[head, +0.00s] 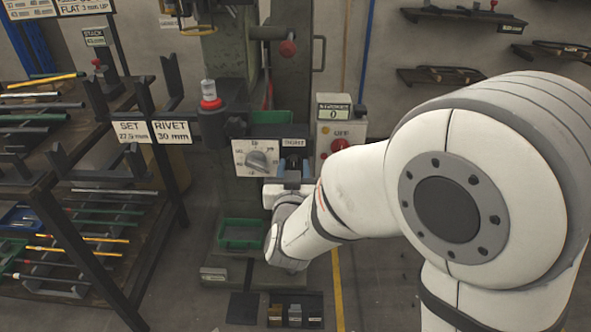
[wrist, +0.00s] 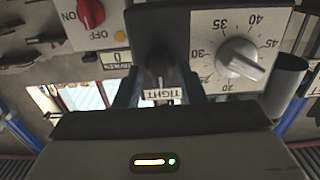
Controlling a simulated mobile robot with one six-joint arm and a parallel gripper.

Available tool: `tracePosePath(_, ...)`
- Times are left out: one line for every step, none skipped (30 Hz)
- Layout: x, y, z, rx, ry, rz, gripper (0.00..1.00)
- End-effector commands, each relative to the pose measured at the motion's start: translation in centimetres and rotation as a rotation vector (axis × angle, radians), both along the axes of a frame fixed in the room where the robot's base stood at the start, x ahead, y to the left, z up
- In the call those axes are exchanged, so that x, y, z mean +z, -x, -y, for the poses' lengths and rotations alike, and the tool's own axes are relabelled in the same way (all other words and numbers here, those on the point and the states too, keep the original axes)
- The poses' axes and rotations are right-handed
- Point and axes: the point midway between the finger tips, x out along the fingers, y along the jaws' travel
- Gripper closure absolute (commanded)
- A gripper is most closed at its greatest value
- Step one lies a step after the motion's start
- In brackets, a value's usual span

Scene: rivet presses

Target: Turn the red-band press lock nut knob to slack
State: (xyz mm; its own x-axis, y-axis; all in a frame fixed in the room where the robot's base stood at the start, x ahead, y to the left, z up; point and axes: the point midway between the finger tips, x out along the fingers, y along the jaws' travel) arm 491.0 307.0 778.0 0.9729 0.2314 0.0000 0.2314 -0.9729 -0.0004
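The press (head: 222,70) stands upright in the middle of the head view, with a red band (head: 210,104) on its post. Its front carries a white dial plate (head: 250,172) and, right of it, the dark lock nut knob housing (head: 293,160) with a "TIGHT" label (head: 294,142). In the wrist view the picture is upside down, and the label (wrist: 162,94) shows between my fingers. My gripper (head: 292,172) is at the lock nut knob, with its fingers (wrist: 160,88) apart on either side of it. Whether they touch the knob is hidden in shadow.
The dial knob (wrist: 240,58) sits close beside my gripper. A switch box (head: 340,130) with a red knob and a counter reading 0 is on the right. A green tray (head: 241,234) is below. A rack of rods (head: 70,200) stands at left.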

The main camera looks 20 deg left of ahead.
Motion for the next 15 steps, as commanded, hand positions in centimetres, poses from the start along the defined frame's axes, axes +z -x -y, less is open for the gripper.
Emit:
tracePosePath(-0.05, -0.24, -0.03, 0.0, 0.001, 0.0, 0.64)
tracePosePath(-0.05, -0.31, -0.06, 0.0, 0.001, 0.0, 0.64)
tracePosePath(-0.03, -0.36, -0.09, 0.001, 0.001, 0.0, 0.64)
tracePosePath(-0.02, -0.38, -0.1, 0.001, 0.001, 0.0, 0.64)
tracePosePath(-0.01, -0.38, -0.11, 0.001, 0.001, 0.0, 0.64)
tracePosePath(-0.01, -0.37, -0.12, 0.001, 0.001, 0.0, 0.64)
tracePosePath(-0.01, -0.36, -0.12, 0.001, 0.001, 0.0, 0.64)
tracePosePath(0.0, -0.35, -0.12, 0.001, 0.001, 0.0, 0.64)
tracePosePath(0.0, -0.35, -0.12, 0.001, 0.001, 0.0, 0.64)
tracePosePath(0.0, -0.35, -0.12, 0.002, 0.001, 0.0, 0.66)
tracePosePath(0.0, -0.34, -0.12, 0.002, 0.001, 0.0, 0.69)
tracePosePath(0.0, -0.34, -0.12, 0.002, 0.001, 0.0, 0.72)
tracePosePath(0.0, -0.34, -0.13, 0.002, 0.001, 0.0, 0.74)
tracePosePath(0.0, -0.33, -0.13, 0.002, 0.001, 0.0, 0.77)
tracePosePath(0.0, -0.33, -0.13, 0.002, 0.001, 0.0, 0.8)
